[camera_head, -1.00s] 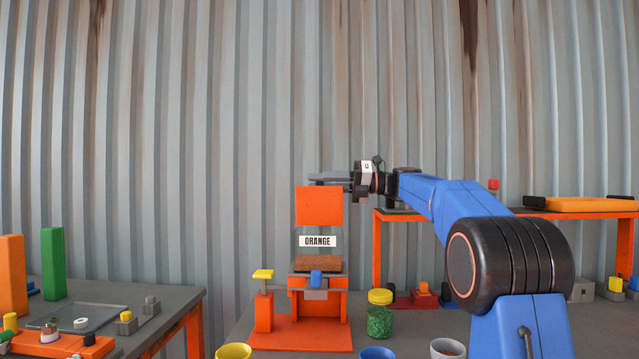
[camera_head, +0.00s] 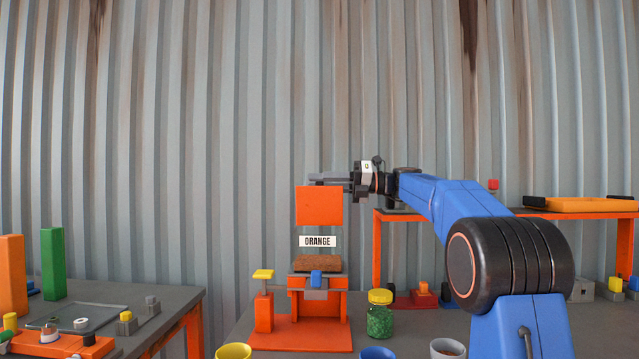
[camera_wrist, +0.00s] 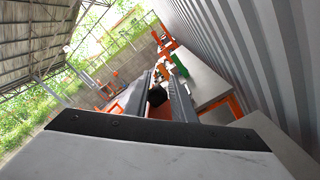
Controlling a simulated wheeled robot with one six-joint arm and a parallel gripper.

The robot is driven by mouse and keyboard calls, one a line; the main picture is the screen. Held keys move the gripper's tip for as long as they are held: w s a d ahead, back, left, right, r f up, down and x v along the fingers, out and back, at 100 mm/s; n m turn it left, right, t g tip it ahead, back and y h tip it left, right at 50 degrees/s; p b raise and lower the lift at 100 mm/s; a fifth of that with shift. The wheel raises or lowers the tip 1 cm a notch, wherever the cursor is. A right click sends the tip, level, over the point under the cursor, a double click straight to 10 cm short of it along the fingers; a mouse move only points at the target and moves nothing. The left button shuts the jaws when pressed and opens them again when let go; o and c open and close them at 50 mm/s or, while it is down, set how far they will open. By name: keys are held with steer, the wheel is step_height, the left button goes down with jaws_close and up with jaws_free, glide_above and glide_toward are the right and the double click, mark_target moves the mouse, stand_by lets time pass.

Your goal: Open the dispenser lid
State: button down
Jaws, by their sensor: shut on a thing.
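The dispenser (camera_head: 300,333) stands on the grey table, with an orange base, a label reading ORANGE and brown material below the label. Its flat orange lid panel (camera_head: 319,206) shows face-on above the label, with a gap between them. My gripper (camera_head: 325,180) is at the panel's top edge, reaching in from the right. In the wrist view the two fingers (camera_wrist: 160,95) are shut on a dark round knob (camera_wrist: 157,95), with an orange surface below it. The exact contact is hard to see in the head view.
A jar of green bits with a yellow lid (camera_head: 380,314) stands right of the dispenser. Yellow (camera_head: 234,351), blue (camera_head: 378,353) and white (camera_head: 448,348) cups are along the front. A second table (camera_head: 180,305) is at left. A corrugated wall is close behind.

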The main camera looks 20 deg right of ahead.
steer(key=shift+w+d+f, duration=0.1)
steer(key=shift+w+f, duration=0.1)
steer(key=shift+f, duration=0.2)
steer(key=shift+w+d+f, duration=0.1)
steer(key=shift+w+f, duration=0.05)
steer(key=shift+f, duration=0.25)
steer(key=c, duration=1.6)
jaws_free()
steer(key=shift+w+f, duration=0.1)
steer(key=shift+w, duration=0.05)
